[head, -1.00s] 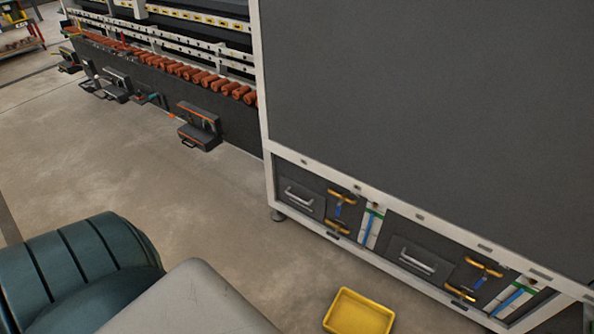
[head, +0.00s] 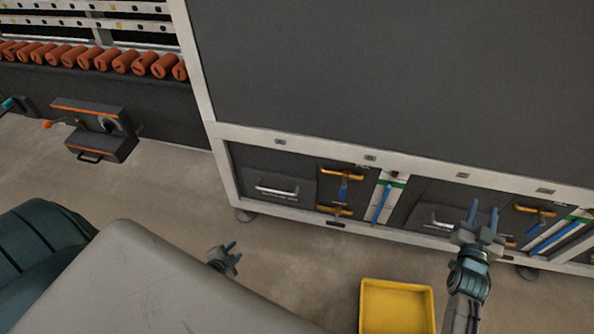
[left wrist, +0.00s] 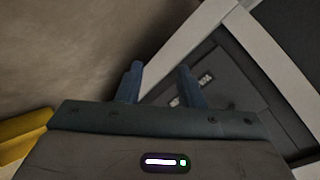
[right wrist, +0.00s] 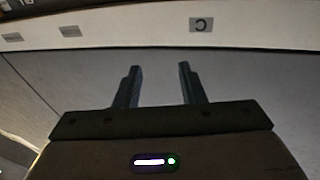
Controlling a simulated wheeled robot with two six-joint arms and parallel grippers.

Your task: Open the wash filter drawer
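Two dark drawers with silver bar handles sit low in the white-framed washer: a left drawer (head: 265,172) and a right drawer (head: 425,197). Both look shut; their labels are too small to read, so I cannot tell which is the wash filter drawer. My left gripper (head: 228,250) is low, in front of and below the left drawer. Its fingers are apart and empty in the left wrist view (left wrist: 160,83). My right gripper (head: 483,212) is raised in front of the right drawer's right side. Its fingers are apart and empty in the right wrist view (right wrist: 158,84).
Yellow valve handles (head: 342,174) and blue levers (head: 382,204) sit between the drawers. A yellow tray (head: 397,308) lies on the floor before the washer. A dark box with a handle (head: 98,148) projects from the unit at left. Open floor lies before the left drawer.

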